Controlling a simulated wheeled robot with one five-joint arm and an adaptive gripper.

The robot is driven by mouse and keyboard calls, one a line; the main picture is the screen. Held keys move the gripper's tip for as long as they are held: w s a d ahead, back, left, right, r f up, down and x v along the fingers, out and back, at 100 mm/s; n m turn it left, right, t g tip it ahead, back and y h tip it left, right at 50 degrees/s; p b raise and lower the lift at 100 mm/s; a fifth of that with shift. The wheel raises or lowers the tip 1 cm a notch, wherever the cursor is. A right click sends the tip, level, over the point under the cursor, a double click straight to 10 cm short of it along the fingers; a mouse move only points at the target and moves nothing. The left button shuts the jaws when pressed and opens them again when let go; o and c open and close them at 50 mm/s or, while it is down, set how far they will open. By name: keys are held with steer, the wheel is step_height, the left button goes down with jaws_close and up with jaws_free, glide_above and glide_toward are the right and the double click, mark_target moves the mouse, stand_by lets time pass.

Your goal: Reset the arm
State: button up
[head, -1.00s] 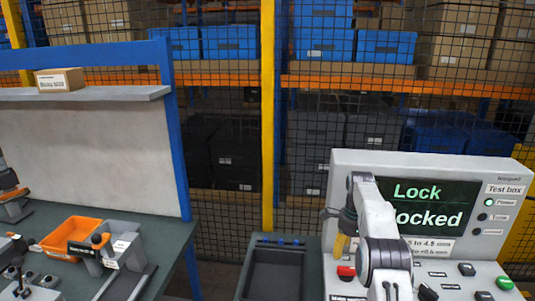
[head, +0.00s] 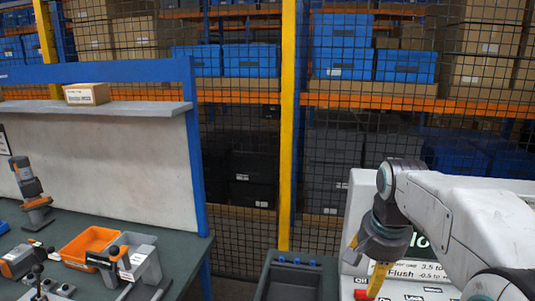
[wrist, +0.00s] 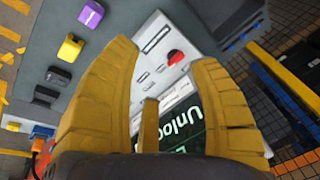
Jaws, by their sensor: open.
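My gripper (head: 379,268) is at the lower right of the head view, pointing down in front of the test box (head: 362,186). My arm covers much of the box and its screen.
On the left bench are an orange bin (head: 88,243), a grey bin (head: 140,262) and an upright tool (head: 30,185). A small carton (head: 87,94) sits on the shelf. A dark tray (head: 291,277) stands left of the test box. A yellow post (head: 288,130) and mesh fence stand behind.

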steer(key=s+a+f+n+t, duration=0.1)
steer(key=s+n, duration=0.3)
steer(key=s, duration=0.6)
steer(key=s+a+f+n, duration=0.2)
steer(key=s+f+n, duration=0.2)
steer(key=s, duration=0.7)
steer(key=shift+a+f+t, duration=0.15)
steer(key=shift+f+t, duration=0.05)
steer(key=shift+t, duration=0.2)
